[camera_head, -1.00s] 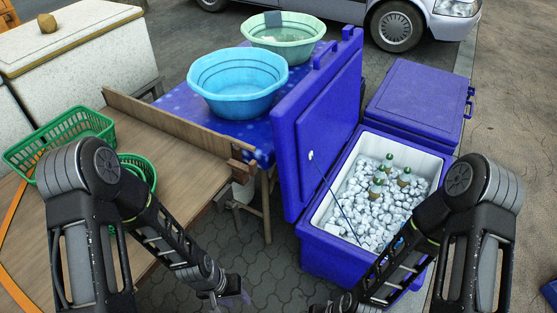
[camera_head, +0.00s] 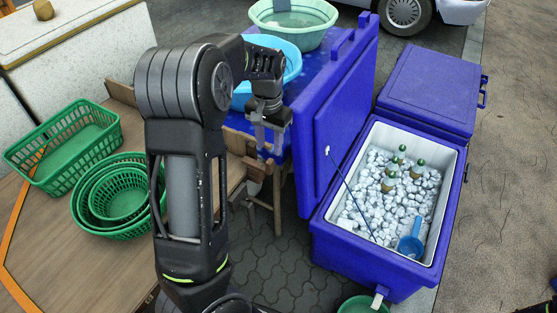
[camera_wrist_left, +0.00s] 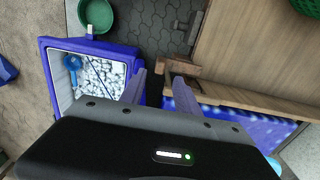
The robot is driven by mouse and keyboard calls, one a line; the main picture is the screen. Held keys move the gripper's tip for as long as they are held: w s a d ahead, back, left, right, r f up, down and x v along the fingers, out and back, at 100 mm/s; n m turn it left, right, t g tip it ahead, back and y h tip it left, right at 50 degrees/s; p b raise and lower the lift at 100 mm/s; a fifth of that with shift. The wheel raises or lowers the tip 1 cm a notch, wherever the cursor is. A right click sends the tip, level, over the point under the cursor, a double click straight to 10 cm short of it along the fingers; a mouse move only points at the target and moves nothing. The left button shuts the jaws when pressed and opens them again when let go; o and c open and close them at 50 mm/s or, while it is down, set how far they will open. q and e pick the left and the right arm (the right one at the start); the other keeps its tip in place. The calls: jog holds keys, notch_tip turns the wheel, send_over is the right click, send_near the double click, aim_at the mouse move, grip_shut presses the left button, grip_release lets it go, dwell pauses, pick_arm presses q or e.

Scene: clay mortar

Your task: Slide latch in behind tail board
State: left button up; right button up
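The tail board (camera_wrist_left: 245,98) is a long wooden board standing along the edge of the wooden cart bed. In the head view its far end (camera_head: 118,94) shows left of my arm, which hides its middle. A small wooden block that looks like the latch (camera_wrist_left: 181,66) is at the board's near end; the head view also shows wooden pieces there, and I cannot tell whether it sits behind the board. My left gripper (camera_head: 268,134) is open and empty, pointing down above this end. The wrist view shows its two fingers apart (camera_wrist_left: 160,78). My right gripper is out of view.
Green baskets (camera_head: 65,147) lie on the cart bed. A blue-clothed table with a blue basin (camera_head: 291,72) and a pale green basin (camera_head: 315,36) stands behind. The open blue cooler's raised lid (camera_head: 335,110) is close right of my gripper. Paving (camera_head: 275,265) in front is clear.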

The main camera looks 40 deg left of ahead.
aim_at(269, 161)
pick_arm(q)
jog(key=shift+f, duration=0.15)
notch_tip(269, 161, down, 8)
jog(key=shift+r+p, duration=0.15)
jog(key=shift+p, duration=0.25)
grip_shut()
dwell(0.3)
dwell(1.1)
